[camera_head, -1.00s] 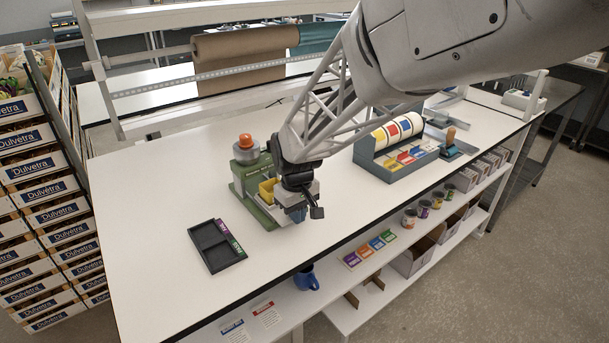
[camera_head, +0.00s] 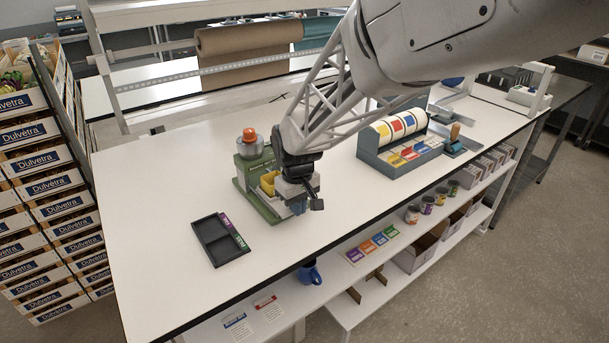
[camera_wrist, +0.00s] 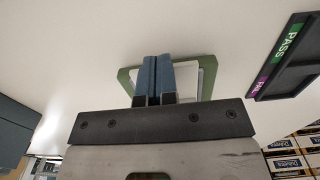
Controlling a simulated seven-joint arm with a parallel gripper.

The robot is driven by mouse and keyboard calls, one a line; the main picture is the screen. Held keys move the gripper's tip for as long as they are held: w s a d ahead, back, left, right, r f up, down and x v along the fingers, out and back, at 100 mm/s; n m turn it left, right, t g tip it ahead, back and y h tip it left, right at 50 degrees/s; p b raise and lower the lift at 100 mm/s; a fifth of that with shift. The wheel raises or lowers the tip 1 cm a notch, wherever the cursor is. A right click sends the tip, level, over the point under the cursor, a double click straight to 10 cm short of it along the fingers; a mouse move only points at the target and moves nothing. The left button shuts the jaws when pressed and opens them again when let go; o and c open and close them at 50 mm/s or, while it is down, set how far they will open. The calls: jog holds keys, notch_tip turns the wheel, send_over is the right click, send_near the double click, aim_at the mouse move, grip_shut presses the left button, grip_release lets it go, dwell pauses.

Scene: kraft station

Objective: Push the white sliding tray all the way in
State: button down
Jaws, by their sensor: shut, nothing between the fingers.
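The green machine (camera_head: 252,172) with an orange knob and a yellow part stands on the white bench. My gripper (camera_head: 299,207) is at the machine's front right end, low over the bench, and hides much of that end. In the wrist view my gripper (camera_wrist: 157,60) shows two blue fingers, closed together and empty. A green frame (camera_wrist: 125,76) shows around them. A pale panel, seemingly the white sliding tray (camera_wrist: 184,80), lies behind and beside the fingers inside that frame. I cannot tell how far in the tray sits or whether the fingers touch it.
A grey rack (camera_head: 385,158) with coloured rolls and cards stands to the right. The bench's front edge is close to my gripper.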

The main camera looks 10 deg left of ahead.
jog(key=shift+w+a, duration=2.1)
jog(key=shift+a, duration=0.05)
dwell(1.4)
jog(key=shift+s+d, duration=0.3)
dwell(0.8)
jog(key=shift+r, duration=0.1)
jog(key=shift+r, duration=3.4)
